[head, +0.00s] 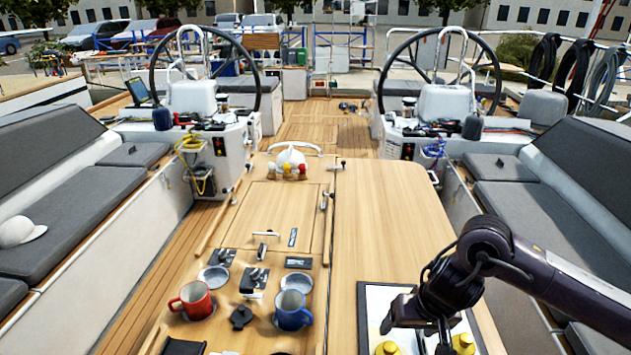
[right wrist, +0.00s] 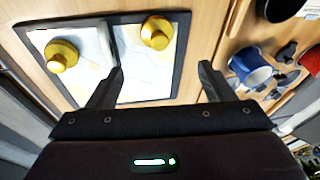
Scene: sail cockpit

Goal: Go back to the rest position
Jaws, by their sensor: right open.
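My right gripper (head: 416,334) hangs above the near right part of the wooden cockpit table (head: 385,215), over a dark-framed white board (head: 374,300). Two yellow knob-like pieces (head: 387,348) stand on the board. In the right wrist view, the open gripper (right wrist: 161,70) has nothing between its fingers, which reach over the board (right wrist: 150,82) and its right edge. My left gripper is in neither view.
A red mug (head: 195,299) and a blue mug (head: 292,312) stand left of the board, among small plates and dark fittings. Grey-cushioned benches (head: 75,205) flank the table. Two steering wheels (head: 440,70) stand farther back. The table's middle right is clear.

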